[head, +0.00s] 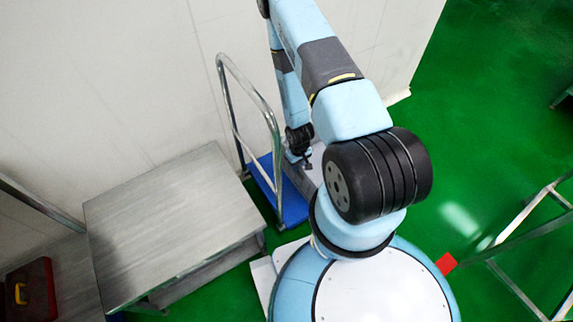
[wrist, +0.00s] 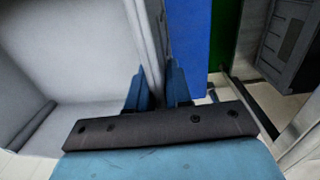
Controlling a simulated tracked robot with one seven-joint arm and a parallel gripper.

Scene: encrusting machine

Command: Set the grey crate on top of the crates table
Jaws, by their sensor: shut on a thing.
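The grey crate (wrist: 75,45) fills the left of the wrist view, with its inside showing. My gripper (wrist: 158,82) is shut on the crate's wall, one blue finger on each side of it. In the head view my gripper (head: 303,158) is low beside the wall, and only a small part of the crate (head: 316,160) shows, partly behind my arm. A steel table (head: 170,220) with a bare top stands to the left; I take it to be the crates table. I cannot tell whether the crate touches the blue platform near it.
A trolley with a blue platform (head: 291,205) and a tall metal handle (head: 268,112) stands between the table and my arm. A red box (head: 32,290) is at the lower left. A metal frame (head: 525,215) stands at the right. Green floor (head: 480,100) is open at the upper right.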

